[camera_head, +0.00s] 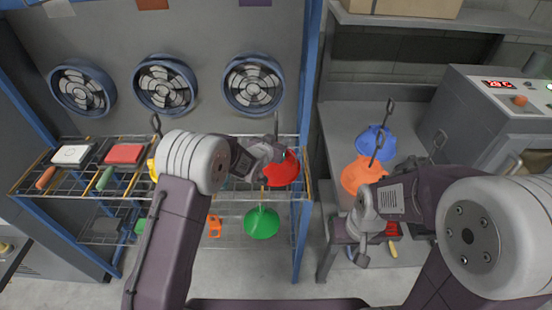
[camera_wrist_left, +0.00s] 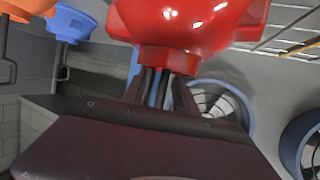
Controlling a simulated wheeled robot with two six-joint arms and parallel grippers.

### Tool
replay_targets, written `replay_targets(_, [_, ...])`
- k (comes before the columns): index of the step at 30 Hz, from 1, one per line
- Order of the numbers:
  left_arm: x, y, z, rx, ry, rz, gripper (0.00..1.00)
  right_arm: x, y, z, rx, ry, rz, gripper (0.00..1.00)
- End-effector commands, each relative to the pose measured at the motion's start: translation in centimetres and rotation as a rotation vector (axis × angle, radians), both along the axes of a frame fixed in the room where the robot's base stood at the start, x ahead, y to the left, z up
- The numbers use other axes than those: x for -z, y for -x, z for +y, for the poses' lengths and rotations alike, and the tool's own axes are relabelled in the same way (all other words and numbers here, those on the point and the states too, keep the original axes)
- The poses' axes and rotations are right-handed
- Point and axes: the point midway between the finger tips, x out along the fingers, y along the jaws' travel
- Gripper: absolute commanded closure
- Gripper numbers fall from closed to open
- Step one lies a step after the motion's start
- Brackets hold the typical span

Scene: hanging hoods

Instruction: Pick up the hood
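A red hood (camera_head: 284,168) is at the right end of the wire rack's upper shelf in the head view. It fills the top middle of the left wrist view (camera_wrist_left: 190,22). My left gripper (camera_head: 276,151) is at its collar, with the fingers close together around its dark upright stem, apparently shut on it. The gripper and arm hide part of the hood in the head view. My right gripper (camera_head: 358,230) is over the side table and looks open and empty. A blue hood (camera_head: 373,141) and an orange hood (camera_head: 358,176) stand on that table.
A green hood (camera_head: 262,223) is on the lower shelf. A yellow hood (camera_head: 152,167) is partly behind my left arm. The blue rack post (camera_head: 307,110) stands just right of the red hood. A grey machine (camera_head: 495,110) stands at right. Round fans line the wall behind the rack.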

Motion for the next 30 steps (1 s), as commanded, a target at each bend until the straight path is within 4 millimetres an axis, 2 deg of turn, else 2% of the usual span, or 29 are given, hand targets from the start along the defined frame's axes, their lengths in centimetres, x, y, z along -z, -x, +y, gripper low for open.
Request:
replay_targets(8, [0.29, -0.48, -0.18, 0.000, 0.000, 0.001, 0.65, -0.04, 0.00, 0.00, 0.000, 0.000, 0.001, 0.64])
replay_targets(9, [0.29, -0.47, -0.17, 0.000, 0.000, 0.001, 0.76, -0.04, 0.01, 0.00, 0.000, 0.000, 0.001, 0.64])
replay_targets(12, [0.30, -0.45, -0.17, 0.000, 0.000, 0.001, 1.00, -0.04, 0.01, 0.00, 0.000, 0.000, 0.001, 0.64])
replay_targets(30, [0.32, -0.44, -0.15, 0.000, -0.001, 0.002, 1.00, -0.04, 0.00, 0.00, 0.000, 0.000, 0.000, 0.64])
